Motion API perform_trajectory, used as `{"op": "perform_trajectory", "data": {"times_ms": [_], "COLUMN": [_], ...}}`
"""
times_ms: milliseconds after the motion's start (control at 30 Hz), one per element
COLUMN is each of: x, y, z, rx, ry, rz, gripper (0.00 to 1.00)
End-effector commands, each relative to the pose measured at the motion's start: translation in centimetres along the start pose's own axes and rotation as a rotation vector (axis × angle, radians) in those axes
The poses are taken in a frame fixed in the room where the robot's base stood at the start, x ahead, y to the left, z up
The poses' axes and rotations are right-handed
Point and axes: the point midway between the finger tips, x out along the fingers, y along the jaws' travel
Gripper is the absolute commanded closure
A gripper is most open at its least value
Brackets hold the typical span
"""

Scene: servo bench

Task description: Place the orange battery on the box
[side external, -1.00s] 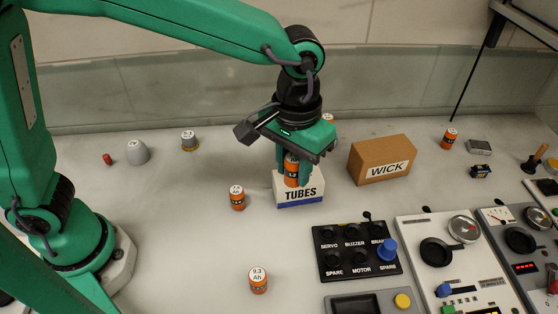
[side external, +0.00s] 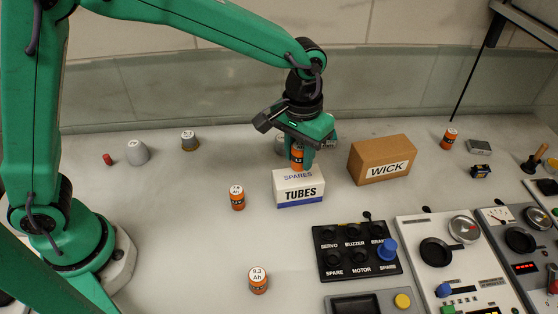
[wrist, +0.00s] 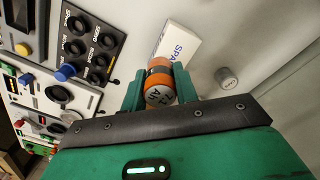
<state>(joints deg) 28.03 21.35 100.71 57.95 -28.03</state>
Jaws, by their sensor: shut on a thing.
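An orange battery (side external: 297,158) with a dark band is held between the fingers of my gripper (side external: 300,160). In the wrist view the battery (wrist: 158,82) sits between both green fingers, its pale labelled end towards the camera. A white box (side external: 299,189) marked TUBES, with a blue lower band, stands on the bench. The battery's lower end shows at the far top edge of this box; I cannot tell whether they touch. The white box (wrist: 178,45) also lies just beyond the battery in the wrist view. A brown box (side external: 382,160) marked WICK stands to the right.
Other orange batteries stand at the left (side external: 237,198), front (side external: 258,281) and right (side external: 450,138). A grey capped thing (side external: 280,145) is partly hidden behind my gripper. A black switch panel (side external: 357,250) and instrument consoles fill the front right. The left bench is mostly clear.

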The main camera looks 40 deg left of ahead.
Motion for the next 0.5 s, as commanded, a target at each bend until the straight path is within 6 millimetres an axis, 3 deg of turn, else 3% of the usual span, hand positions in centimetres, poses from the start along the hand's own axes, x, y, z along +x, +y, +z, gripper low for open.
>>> {"op": "perform_trajectory", "data": {"times_ms": [200,500], "x": [1.4,1.8], "y": [-1.4,-1.6], "z": [-2.0,-2.3], "rx": [-0.002,0.0], "ry": [0.0,0.0], "rz": [0.0,0.0], "gripper": [0.96,0.96]}}
